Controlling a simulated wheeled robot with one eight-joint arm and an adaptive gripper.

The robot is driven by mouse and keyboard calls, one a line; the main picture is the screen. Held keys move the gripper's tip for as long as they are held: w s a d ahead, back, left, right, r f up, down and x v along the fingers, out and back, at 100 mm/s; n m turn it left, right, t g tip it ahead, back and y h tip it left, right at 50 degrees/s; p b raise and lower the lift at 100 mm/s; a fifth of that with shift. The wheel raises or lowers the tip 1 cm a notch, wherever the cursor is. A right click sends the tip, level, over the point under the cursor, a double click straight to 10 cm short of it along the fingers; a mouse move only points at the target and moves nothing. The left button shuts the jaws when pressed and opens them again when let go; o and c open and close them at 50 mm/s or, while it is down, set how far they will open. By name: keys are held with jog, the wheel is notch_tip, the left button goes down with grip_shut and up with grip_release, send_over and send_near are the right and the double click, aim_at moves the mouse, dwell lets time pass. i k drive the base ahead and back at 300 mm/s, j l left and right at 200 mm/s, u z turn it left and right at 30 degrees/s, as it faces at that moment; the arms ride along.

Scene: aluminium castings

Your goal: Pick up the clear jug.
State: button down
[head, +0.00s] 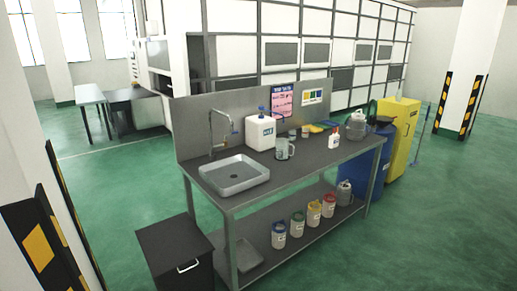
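A clear jug (282,149) with a handle on its right side stands upright on the grey metal workbench (312,166). It is just right of and in front of a white canister (261,132) with a blue top. The sink (234,174) is to its left. My gripper and arm do not show in the head view.
A white bottle (333,139) and a grey container (356,127) stand further right on the bench. Several jars (297,224) line the lower shelf. A dark bin (176,254) stands at the front left. Green floor is clear at the right front.

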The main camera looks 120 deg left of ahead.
aim_at(282, 144)
jog(key=u, duration=3.7)
jog(key=i+l+z, duration=0.15)
jog(key=i+l, duration=0.15)
jog(key=i, duration=1.45)
jog(key=i+l+z, duration=0.1)
jog(key=i, duration=1.7)
